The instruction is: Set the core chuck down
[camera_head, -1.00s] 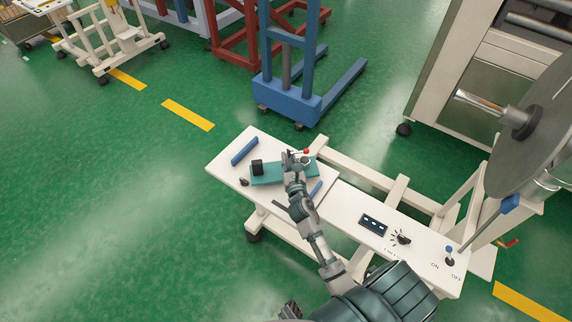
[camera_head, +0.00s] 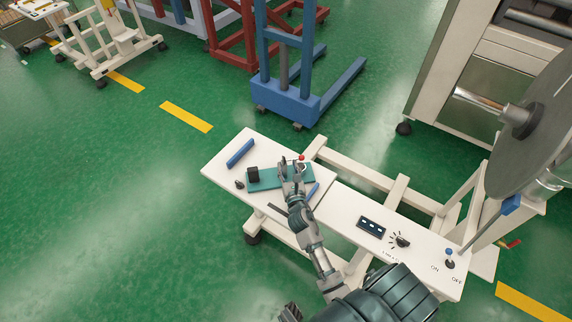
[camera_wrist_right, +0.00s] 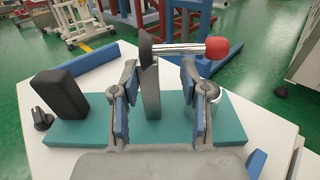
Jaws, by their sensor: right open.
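The core chuck seems to be the grey upright piece (camera_wrist_right: 151,85) with a chrome lever and red knob (camera_wrist_right: 216,48). It stands on the teal mat (camera_wrist_right: 75,134) in the right wrist view. In the head view only its red knob (camera_head: 301,157) shows clearly, above the teal mat (camera_head: 262,186). My right gripper (camera_wrist_right: 158,78) is open, with one blue-padded finger on each side of the grey piece and visible gaps between. In the head view this gripper (camera_head: 291,164) covers most of the chuck. My left gripper cannot be made out clearly.
A black block (camera_wrist_right: 61,94) stands at the mat's left end. A blue bar (camera_wrist_right: 82,67) lies behind it, and a small dark knob (camera_head: 239,184) is left of the mat. A white panel with a display (camera_head: 371,227) and switches extends right.

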